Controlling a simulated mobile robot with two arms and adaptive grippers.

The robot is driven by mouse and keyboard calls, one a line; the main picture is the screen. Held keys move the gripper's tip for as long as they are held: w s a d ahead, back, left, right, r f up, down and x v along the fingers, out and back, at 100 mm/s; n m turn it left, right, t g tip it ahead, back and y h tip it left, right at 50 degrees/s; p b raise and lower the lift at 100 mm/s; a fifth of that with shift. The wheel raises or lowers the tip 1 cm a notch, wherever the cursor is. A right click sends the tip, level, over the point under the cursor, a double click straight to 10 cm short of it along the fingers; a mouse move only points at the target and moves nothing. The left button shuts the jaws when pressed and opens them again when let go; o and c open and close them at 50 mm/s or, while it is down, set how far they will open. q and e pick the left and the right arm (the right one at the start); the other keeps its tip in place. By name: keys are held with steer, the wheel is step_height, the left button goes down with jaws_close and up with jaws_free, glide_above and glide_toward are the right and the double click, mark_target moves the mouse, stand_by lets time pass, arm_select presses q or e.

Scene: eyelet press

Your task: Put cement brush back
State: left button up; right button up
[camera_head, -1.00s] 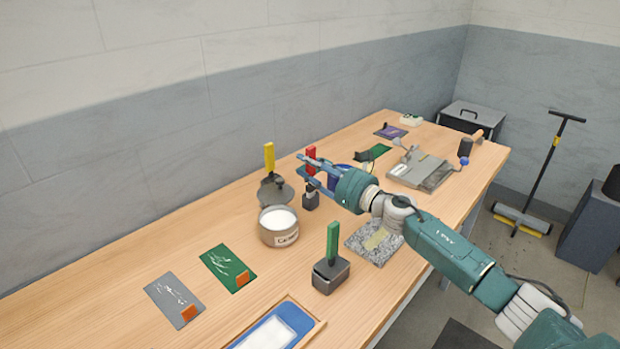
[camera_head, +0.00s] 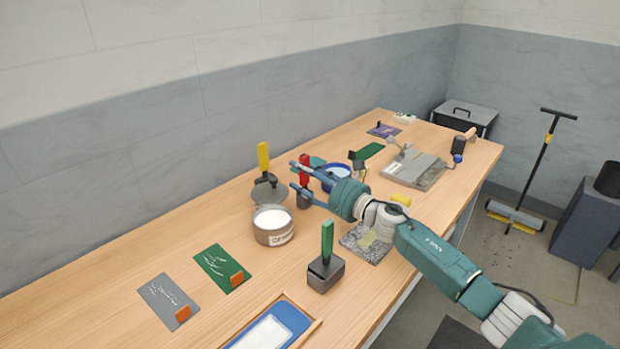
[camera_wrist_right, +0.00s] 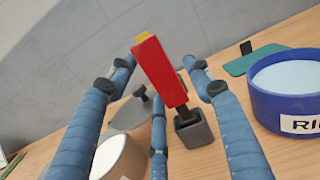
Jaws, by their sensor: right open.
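A red-handled brush (camera_head: 304,170) stands upright in a small grey block holder (camera_head: 305,198) on the bench. My right gripper (camera_head: 293,176) is open, its fingers spread around the red handle. In the right wrist view the red handle (camera_wrist_right: 160,72) shows between the fingers, tilted in the picture, above the grey holder (camera_wrist_right: 193,133). A green-handled brush (camera_head: 327,243) stands in another grey holder (camera_head: 324,278). I cannot tell which brush is called cement. My left gripper is out of view.
A blue tin (camera_head: 343,186) stands just behind my right gripper; in the wrist view it is close at right (camera_wrist_right: 298,100). A speckled slab (camera_head: 362,250) lies under my right arm. A green card (camera_head: 221,266) and a grey card (camera_head: 168,300) lie at left.

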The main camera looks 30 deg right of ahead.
steer(key=shift+s+d+f, duration=0.1)
steer(key=shift+s, duration=0.15)
steer(key=b+v, duration=0.3)
steer(key=v, duration=0.8)
steer(key=shift+s, duration=0.25)
